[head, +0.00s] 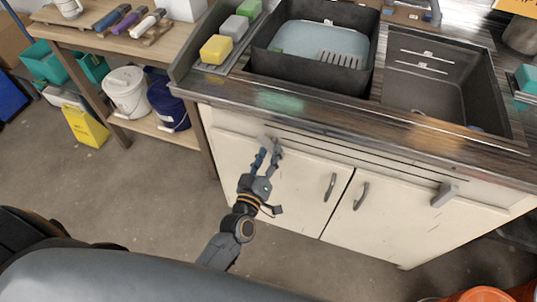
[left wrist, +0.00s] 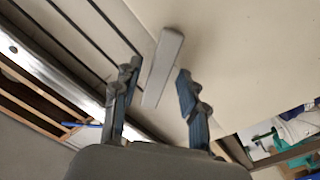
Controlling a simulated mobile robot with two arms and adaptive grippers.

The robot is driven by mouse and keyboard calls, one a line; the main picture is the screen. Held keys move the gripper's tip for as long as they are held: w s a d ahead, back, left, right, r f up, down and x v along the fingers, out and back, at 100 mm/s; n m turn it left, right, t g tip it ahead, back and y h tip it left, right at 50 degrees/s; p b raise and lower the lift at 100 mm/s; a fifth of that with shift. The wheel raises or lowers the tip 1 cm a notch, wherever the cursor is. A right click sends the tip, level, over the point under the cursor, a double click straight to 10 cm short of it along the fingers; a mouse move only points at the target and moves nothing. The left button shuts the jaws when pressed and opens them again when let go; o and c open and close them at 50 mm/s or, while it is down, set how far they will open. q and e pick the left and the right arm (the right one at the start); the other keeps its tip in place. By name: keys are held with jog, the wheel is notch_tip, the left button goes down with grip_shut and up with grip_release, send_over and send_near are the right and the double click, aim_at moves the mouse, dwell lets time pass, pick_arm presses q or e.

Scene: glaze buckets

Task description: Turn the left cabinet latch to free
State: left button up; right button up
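The left cabinet latch (head: 267,141) is a grey bar at the top of the white left cabinet door (head: 300,176), below the counter edge, partly hidden by my fingers in the head view. My left gripper (head: 269,153) is at this latch. In the left wrist view the latch (left wrist: 164,66) is a plain grey bar, tilted in the picture, lying between the lines of the two blue-grey fingers. The left gripper (left wrist: 156,79) is open, with a gap on each side of the bar. I cannot tell whether a finger touches it. My right gripper is not in view.
The right latch (head: 444,194) sits on the right door (head: 400,215). Two door handles (head: 330,187) (head: 361,195) stick out near the middle. The counter edge (head: 350,150) overhangs above. A wooden shelf (head: 130,45) with buckets stands left.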

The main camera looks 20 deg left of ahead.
pick_arm(q)
grip_shut()
jog(key=n, duration=0.5)
jog(key=shift+n, duration=0.4)
jog(key=n+b, duration=0.1)
jog(key=n, duration=0.3)
jog(key=shift+r+n, duration=0.1)
jog(key=shift+n, duration=0.3)
jog(key=shift+d, duration=0.1)
jog(key=shift+o, duration=1.1)
grip_release()
